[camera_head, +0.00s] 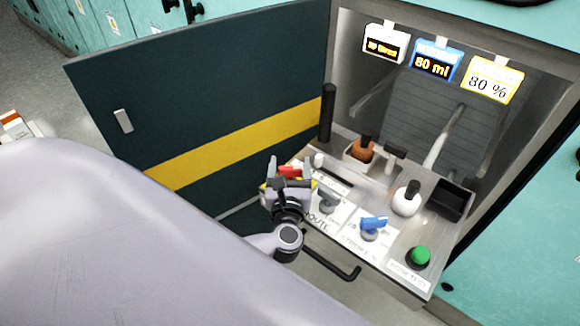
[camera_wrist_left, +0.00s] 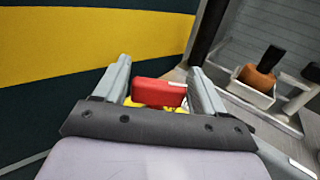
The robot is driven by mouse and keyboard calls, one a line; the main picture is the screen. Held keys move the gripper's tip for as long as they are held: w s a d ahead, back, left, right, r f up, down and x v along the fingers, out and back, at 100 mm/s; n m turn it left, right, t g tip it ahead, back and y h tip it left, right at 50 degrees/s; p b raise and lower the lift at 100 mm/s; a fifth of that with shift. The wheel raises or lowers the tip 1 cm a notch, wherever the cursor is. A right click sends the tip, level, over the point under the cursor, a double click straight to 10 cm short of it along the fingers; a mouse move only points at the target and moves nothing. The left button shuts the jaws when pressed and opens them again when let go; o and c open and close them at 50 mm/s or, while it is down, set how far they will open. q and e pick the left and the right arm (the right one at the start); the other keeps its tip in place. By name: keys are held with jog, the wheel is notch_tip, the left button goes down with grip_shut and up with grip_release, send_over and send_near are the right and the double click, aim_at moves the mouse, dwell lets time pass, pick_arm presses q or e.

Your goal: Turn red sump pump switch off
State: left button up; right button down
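The red switch (camera_head: 290,171) is at the far left of the control panel, largely hidden by my left gripper (camera_head: 287,180) in the head view. In the left wrist view its red handle (camera_wrist_left: 158,93) lies between the two fingers of my left gripper (camera_wrist_left: 160,75), with a bit of yellow below it. The fingers stand wide apart, one on each side of the handle. I cannot tell whether they touch it. My right gripper is not in view.
The panel (camera_head: 400,250) also bears a grey switch (camera_head: 328,200), a blue switch (camera_head: 373,227), a green button (camera_head: 419,257), a white bottle (camera_head: 406,200) and an orange-brown bottle (camera_head: 362,151). A dark open door (camera_head: 230,90) with a yellow stripe stands left. A black handle (camera_head: 335,266) runs along the front.

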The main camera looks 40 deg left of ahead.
pick_arm(q)
jog(key=c, duration=0.5)
jog(key=shift+h, duration=0.3)
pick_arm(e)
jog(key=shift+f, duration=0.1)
pick_arm(q)
jog(key=shift+s+f+m+t+h+b, duration=0.1)
jog(key=shift+m+t+h+b, duration=0.2)
jog(key=shift+m+t+h, duration=0.35)
jog(key=m+t+h+b, duration=0.1)
jog(key=m+h, duration=0.2)
jog(key=h, duration=0.1)
jog(key=shift+m+t+h+b, duration=0.35)
jog(key=shift+m+h+b, duration=1.05)
jog(key=shift+h, duration=1.15)
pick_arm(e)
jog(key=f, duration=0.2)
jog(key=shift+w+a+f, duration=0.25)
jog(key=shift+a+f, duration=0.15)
pick_arm(q)
jog(key=shift+m, duration=0.25)
jog(key=o, duration=0.9)
